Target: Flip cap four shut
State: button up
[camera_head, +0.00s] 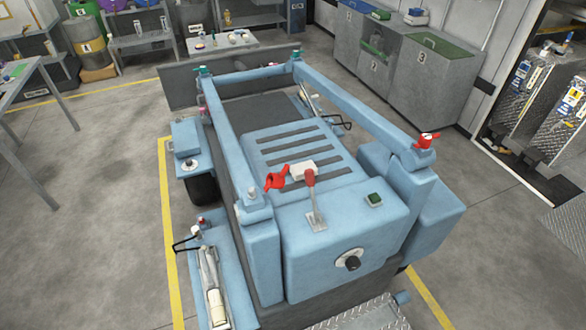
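A light-blue machine (330,235) with a rail frame stands in the middle of the view. A red cap (426,140) sits on its near right corner post. The near left corner post has a pale, bare-looking fitting (252,195) on top. A red piece (275,181) stands out beside that fitting, tilted; I cannot tell whether it is joined to it. Small teal caps sit on the far left post (203,72) and the far right post (296,54). No number is readable on any cap, so I cannot tell which is four. My gripper is not in view.
A red-topped lever (312,198) rises from the machine's near hood, with a dark knob (352,263) on its front face. Grey numbered bins (435,75) stand at the back right. A metal table (28,90) is at the left.

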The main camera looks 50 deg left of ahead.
aim_at(273, 181)
jog(key=i+l+u, duration=0.1)
jog(key=u, duration=1.7)
jog(key=l+u, duration=0.95)
jog(key=k+l+u, duration=0.15)
jog(key=l+u, duration=0.3)
jog(key=k+l+u, duration=0.2)
jog(key=l+u, duration=0.25)
jog(key=k+l, duration=0.3)
jog(key=l, duration=0.15)
jog(key=k+l+u, duration=0.1)
jog(key=k+l, duration=0.15)
jog(key=l, duration=0.2)
jog(key=k+l, duration=0.3)
jog(key=i+j+z, duration=0.15)
jog(key=i+j, duration=0.2)
jog(key=i+j+z, duration=0.15)
jog(key=i+j, duration=0.15)
jog(key=j, duration=0.15)
